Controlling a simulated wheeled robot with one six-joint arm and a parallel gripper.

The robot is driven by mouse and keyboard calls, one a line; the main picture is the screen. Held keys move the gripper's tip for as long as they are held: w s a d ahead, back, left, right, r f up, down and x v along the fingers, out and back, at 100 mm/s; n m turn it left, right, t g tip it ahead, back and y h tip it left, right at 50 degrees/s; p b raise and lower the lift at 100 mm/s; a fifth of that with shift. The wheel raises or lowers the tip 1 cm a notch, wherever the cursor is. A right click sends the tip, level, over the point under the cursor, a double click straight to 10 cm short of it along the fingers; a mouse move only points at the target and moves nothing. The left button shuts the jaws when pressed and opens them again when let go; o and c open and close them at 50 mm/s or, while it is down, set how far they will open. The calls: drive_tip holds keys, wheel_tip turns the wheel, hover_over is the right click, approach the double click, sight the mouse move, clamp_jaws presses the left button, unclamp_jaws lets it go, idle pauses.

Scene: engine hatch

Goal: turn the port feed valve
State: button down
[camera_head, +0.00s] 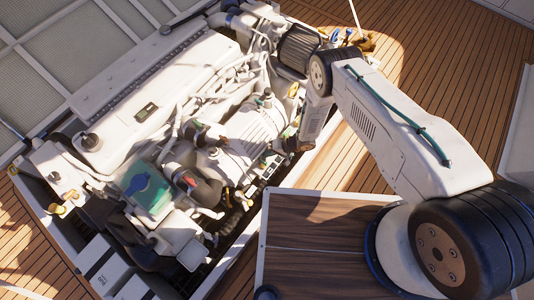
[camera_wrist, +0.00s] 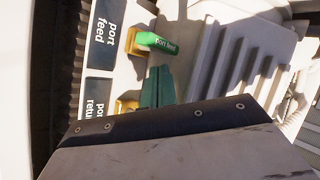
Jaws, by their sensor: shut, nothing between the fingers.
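In the wrist view, the port feed valve has a green lever (camera_wrist: 157,42) marked "port feed" on a yellow body (camera_wrist: 133,42). The lever points to the right and slightly down in the picture. A dark "port feed" label (camera_wrist: 104,32) is to its left. My gripper (camera_wrist: 158,72) shows as two teal fingers shut together, empty. The fingertips are just below the lever in the picture, seemingly apart from it. In the head view, my gripper (camera_head: 270,148) reaches into the engine bay; I cannot make out the port feed valve there.
A "port return" label (camera_wrist: 98,97) and a yellow fitting (camera_wrist: 126,105), partly hidden by my gripper, lie below the port feed valve in the wrist view. White ribbed engine parts (camera_wrist: 240,65) are close on the right. The engine bay (camera_head: 200,120) is crowded with hoses and pipes.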

drive_tip(key=shift+s, duration=0.2)
drive_tip(key=shift+s, duration=0.65)
drive_tip(key=v, duration=0.7)
drive_tip(key=shift+w+d+r, duration=0.25)
drive_tip(key=shift+w+d, duration=0.05)
drive_tip(key=shift+w, duration=0.05)
